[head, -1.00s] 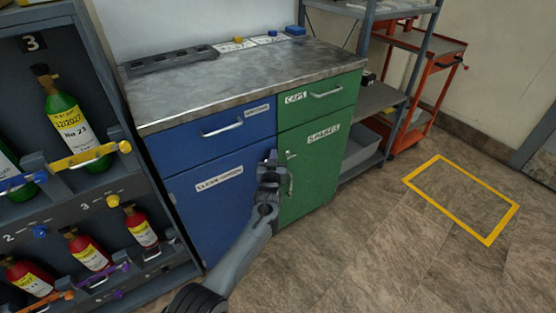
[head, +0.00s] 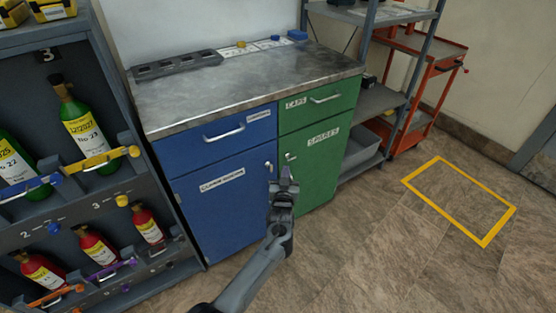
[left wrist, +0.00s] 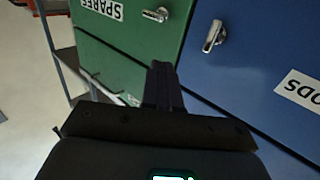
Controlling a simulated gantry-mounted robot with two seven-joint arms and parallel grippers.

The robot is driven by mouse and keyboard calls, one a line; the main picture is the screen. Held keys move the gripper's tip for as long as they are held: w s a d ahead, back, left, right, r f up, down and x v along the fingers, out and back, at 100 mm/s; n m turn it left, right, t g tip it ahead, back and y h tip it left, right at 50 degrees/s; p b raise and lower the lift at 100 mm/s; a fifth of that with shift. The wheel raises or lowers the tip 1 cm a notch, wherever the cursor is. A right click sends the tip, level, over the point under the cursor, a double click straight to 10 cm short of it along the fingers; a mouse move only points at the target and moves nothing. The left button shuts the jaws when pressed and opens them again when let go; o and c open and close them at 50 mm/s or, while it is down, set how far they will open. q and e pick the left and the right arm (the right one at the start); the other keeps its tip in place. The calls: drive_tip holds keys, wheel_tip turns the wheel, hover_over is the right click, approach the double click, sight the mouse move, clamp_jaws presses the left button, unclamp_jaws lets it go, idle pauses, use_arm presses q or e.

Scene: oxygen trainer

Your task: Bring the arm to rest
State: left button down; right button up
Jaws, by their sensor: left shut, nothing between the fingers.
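My left gripper (head: 285,177) is in front of the cabinet's lower doors, near the line between the blue door (head: 225,205) and the green door (head: 312,172). Its fingers are shut with nothing between them. In the left wrist view the shut fingers (left wrist: 162,85) point at the cabinet front, below the green door's handle (left wrist: 157,14) and the blue door's handle (left wrist: 213,36). Both doors and the drawers above them look shut. I cannot tell the exact gap between the fingers and the doors. My right gripper is not in view.
A rack (head: 143,178) with green and red cylinders stands at the left. A slotted tray (head: 177,65) lies on the metal worktop (head: 250,87). Grey shelving (head: 380,98) and an orange cart (head: 420,100) stand at the right. The floor inside the yellow outline (head: 487,238) is clear.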

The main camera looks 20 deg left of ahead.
use_arm(q)
drive_tip(key=s+d+p, duration=0.3)
drive_tip(key=s+d, duration=0.1)
drive_tip(key=d, duration=0.1)
drive_tip(key=s+a+r+m+g+h+p, duration=0.1)
drive_tip(key=s+a+r+g+h+p, duration=0.15)
drive_tip(key=s+p, duration=0.5)
drive_tip(key=s+a+r+m+g+h+p, duration=0.15)
drive_tip(key=s+g+p, duration=0.25)
drive_tip(key=s, duration=0.6)
drive_tip(key=s+r+m+g+h+p, duration=0.15)
drive_tip(key=s+r+g+p, duration=0.45)
drive_tip(key=s, duration=0.9)
drive_tip(key=s+r+m+g+p, duration=0.1)
drive_tip(key=s+r+m+p, duration=0.15)
drive_tip(key=s+r, duration=0.9)
wheel_tip(320, 180, up, 34)
drive_tip(key=s+p, duration=0.2)
drive_tip(key=p, duration=3.6)
drive_tip(key=shift+d+n, duration=0.15)
drive_tip(key=shift+n, duration=0.3)
drive_tip(key=shift+s+r, duration=0.1)
